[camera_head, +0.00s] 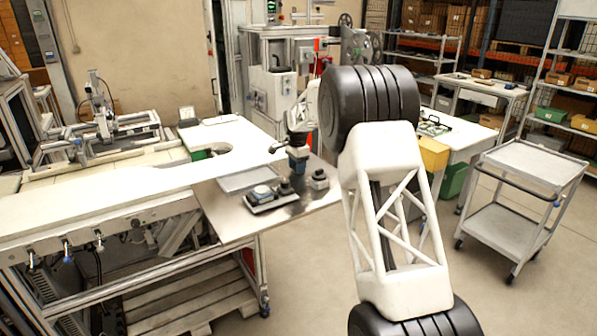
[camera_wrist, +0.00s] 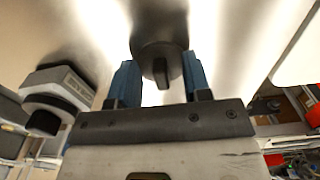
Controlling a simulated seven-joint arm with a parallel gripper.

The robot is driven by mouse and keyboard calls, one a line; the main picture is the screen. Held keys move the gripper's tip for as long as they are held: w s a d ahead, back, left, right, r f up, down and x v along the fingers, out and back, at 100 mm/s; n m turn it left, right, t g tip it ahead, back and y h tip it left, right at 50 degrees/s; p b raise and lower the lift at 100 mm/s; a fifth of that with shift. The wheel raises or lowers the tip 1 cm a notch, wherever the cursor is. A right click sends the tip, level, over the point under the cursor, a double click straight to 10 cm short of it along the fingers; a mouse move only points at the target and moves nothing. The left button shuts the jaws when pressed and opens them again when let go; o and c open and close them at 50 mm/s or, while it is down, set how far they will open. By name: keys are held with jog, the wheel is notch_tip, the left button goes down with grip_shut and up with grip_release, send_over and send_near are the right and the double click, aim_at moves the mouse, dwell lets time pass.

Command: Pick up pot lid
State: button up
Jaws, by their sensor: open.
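In the wrist view a dark round lid-like piece with an upright bar-shaped grip (camera_wrist: 161,72) lies between the two blue fingers of my gripper (camera_wrist: 160,64). The fingers are apart, one on each side of it, and I see no clear contact. In the head view my gripper (camera_head: 298,164) points down over the right part of the metal-topped table. Small dark-topped items stand below it, a dark knob-like one (camera_head: 286,187) and a small grey box (camera_head: 318,180). I cannot tell which of them is the lid.
A grey block with a dark round part (camera_wrist: 60,90) lies left in the wrist view. The white worktop (camera_head: 130,190) extends left.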

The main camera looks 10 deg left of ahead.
grip_shut()
dwell(0.4)
notch_tip(320, 180, up, 10)
dwell(0.7)
jog(key=shift+s, duration=0.1)
dwell(0.5)
